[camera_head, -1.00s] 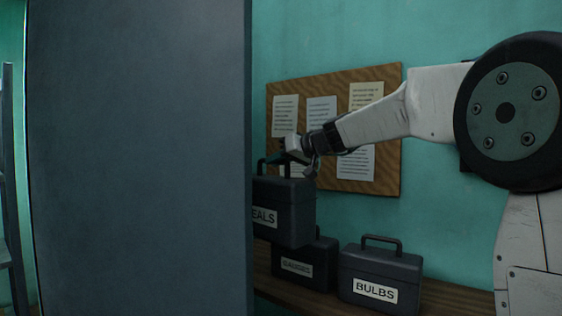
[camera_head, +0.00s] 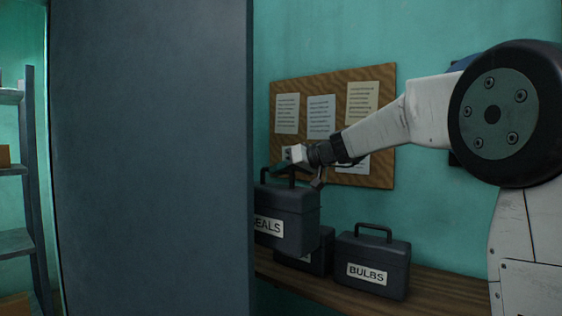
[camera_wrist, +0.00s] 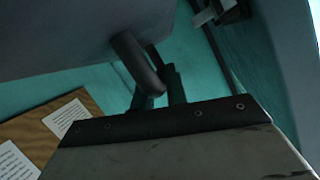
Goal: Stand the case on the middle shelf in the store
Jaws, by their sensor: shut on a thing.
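My gripper (camera_head: 290,168) is shut on the handle of a dark grey case (camera_head: 290,220). The case's white label reads "EALS", its left part cut off by the blue-grey panel. It hangs about upright, above the bench and in front of the other cases. In the wrist view the dark handle (camera_wrist: 140,65) rises toward a large grey surface at the top left. Shelving (camera_head: 30,170) stands at the far left of the head view, beyond the panel. It has several levels, and only a narrow strip of it shows. I cannot tell which level is the middle one.
A tall blue-grey panel (camera_head: 150,160) fills the left middle and hides what lies behind it. A "BULBS" case (camera_head: 372,265) stands on the wooden bench (camera_head: 430,292), beside another case (camera_head: 312,258) partly hidden by the held one. A notice board (camera_head: 385,130) hangs behind.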

